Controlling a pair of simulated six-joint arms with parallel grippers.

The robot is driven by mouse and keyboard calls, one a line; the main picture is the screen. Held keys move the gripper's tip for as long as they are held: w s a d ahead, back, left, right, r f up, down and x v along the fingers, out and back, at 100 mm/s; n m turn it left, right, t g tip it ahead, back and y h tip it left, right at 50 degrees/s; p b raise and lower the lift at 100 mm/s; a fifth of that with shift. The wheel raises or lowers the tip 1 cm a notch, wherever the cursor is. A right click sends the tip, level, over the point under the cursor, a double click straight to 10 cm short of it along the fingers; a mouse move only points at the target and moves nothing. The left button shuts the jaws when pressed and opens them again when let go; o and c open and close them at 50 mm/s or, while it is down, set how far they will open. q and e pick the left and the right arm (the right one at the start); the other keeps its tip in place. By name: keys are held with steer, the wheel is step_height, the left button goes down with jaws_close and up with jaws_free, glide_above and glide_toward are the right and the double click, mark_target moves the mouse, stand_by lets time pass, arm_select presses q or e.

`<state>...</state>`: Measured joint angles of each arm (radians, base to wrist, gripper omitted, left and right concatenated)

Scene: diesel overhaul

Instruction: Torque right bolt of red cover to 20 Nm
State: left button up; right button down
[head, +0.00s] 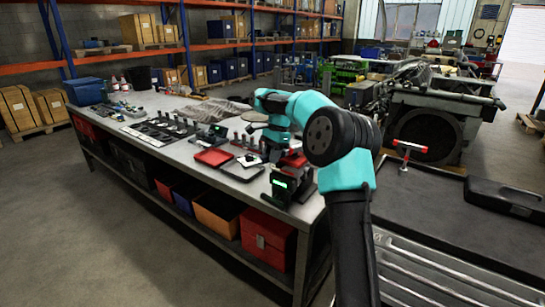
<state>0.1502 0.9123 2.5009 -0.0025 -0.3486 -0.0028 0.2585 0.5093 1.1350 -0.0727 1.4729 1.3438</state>
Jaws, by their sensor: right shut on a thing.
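A red part (293,160), which may be the red cover, sits on a dark stand at the near right end of the workbench. My arm partly hides it, and I cannot make out its bolts. A black unit with a lit green display (280,184) is just below it. My right gripper (273,150) is small and partly hidden beside the red part. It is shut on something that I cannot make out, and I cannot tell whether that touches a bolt. My left gripper is not in view.
The long grey workbench (180,155) carries a red tray (212,157), a dark tray (242,168) and rows of small dark parts. A red-handled T-shaped tool (408,149) stands on the dark surface at right, near a black case (506,199). A large engine (430,105) stands behind.

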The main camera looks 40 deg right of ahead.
steer(key=shift+w, duration=0.3)
steer(key=shift+w+m, duration=0.25)
steer(key=shift+m, duration=0.05)
steer(key=shift+w, duration=0.15)
stand_by(0.4)
steer(key=shift+w+d+m+t, duration=0.15)
steer(key=shift+w+m+t, duration=0.15)
steer(key=shift+w, duration=0.1)
steer(key=shift+w+d+m, duration=0.1)
steer(key=shift+w+m, duration=0.2)
steer(key=shift+w, duration=0.05)
steer(key=shift+w, duration=0.15)
stand_by(0.5)
steer(key=shift+w+d+m, duration=0.15)
steer(key=shift+w+m, duration=0.1)
steer(key=shift+m, duration=0.05)
steer(key=shift+w, duration=0.15)
